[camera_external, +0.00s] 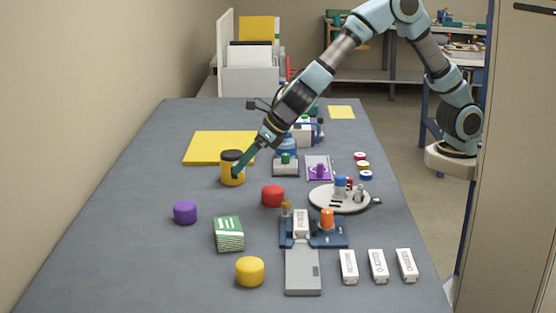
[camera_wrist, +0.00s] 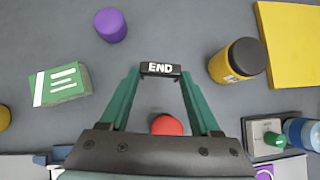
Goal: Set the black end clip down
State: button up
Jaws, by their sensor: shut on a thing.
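The black end clip (camera_wrist: 160,69), a short bar with "END" in white, is held between the tips of my gripper's two green fingers in the wrist view. My gripper (camera_external: 238,170) is shut on it. In the external view the fingertips overlap the yellow jar with a black lid (camera_external: 232,177), and the clip is hard to make out there. In the wrist view the jar (camera_wrist: 232,64) stands apart, right of the clip. The clip appears above the grey table (camera_external: 130,235); the exact height cannot be told.
A purple cylinder (camera_external: 185,212), red cylinder (camera_external: 273,195), green-and-white box (camera_external: 229,234) and yellow cylinder (camera_external: 250,271) stand around. A yellow sheet (camera_external: 218,146) lies behind the jar. A blue fixture (camera_external: 330,241) and round tray (camera_external: 328,203) are to the right. The table's left side is clear.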

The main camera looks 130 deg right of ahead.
jog(key=shift+n+t, duration=0.8)
jog(key=shift+t, duration=0.1)
jog(key=d+f+b, duration=0.1)
jog(key=d+f, duration=0.1)
jog(key=s+d+f+b, duration=0.1)
jog(key=d+f+b, duration=0.1)
jog(key=shift+s+d, duration=0.1)
jog(key=shift+d, duration=0.25)
notch_tip(320, 180, down, 5)
jog(key=shift+r+b, duration=0.1)
jog(key=shift+b, duration=0.5)
jog(key=o, duration=1.4)
jog(key=shift+o, duration=0.2)
jog(key=shift+a+r, duration=0.1)
